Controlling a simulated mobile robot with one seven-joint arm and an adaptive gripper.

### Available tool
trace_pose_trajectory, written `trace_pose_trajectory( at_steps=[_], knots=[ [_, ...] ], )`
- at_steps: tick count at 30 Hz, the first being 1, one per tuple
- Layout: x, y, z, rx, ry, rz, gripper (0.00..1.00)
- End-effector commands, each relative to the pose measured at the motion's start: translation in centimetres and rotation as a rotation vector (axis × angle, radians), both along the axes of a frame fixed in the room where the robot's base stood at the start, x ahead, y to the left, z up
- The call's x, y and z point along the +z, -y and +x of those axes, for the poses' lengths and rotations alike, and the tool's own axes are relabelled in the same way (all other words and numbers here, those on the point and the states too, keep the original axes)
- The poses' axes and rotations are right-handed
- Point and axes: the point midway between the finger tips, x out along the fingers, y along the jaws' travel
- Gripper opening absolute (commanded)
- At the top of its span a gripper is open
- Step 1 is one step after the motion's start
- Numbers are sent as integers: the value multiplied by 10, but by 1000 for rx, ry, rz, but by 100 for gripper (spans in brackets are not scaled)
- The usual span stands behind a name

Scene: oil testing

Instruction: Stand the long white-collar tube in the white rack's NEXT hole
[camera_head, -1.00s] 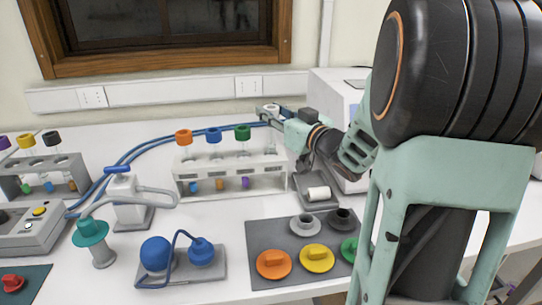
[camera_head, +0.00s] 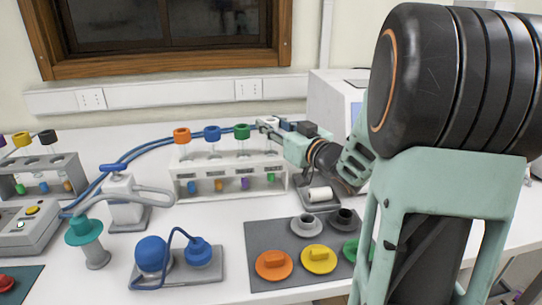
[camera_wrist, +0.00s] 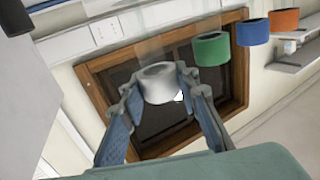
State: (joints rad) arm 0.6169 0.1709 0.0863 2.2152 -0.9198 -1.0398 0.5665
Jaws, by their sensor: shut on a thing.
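The white rack (camera_head: 182,184) stands mid-table with orange (camera_head: 181,135), blue (camera_head: 212,132) and green (camera_head: 242,131) collar tubes in a row. My gripper (camera_head: 268,125) is over the rack's right end, beside the green collar. In the wrist view, my gripper (camera_wrist: 158,82) is shut on the white collar (camera_wrist: 160,84) of the long tube, one finger on each side. A green tube bottom (camera_head: 271,178) shows low in the rack under my gripper, level with the other tubes' bottoms. The tube looks roughly upright; its middle is hard to see.
A grey rack (camera_head: 43,186) with purple, yellow and black collar tubes stands at the left. A grey tray with a white roll (camera_head: 320,194) is right of the white rack. A dark mat (camera_head: 263,236) with coloured lids lies in front. A white machine (camera_head: 332,100) stands behind my arm.

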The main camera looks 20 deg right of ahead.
Motion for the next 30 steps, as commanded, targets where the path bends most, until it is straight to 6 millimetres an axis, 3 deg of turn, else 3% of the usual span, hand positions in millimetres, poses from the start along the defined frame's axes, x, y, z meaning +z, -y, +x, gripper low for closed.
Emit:
trace_pose_trajectory(
  at_steps=[29,30],
  knots=[
    [-14,0,0,-1,0,0,0],
    [-13,0,0,-1,0,-1,32]
  ],
)
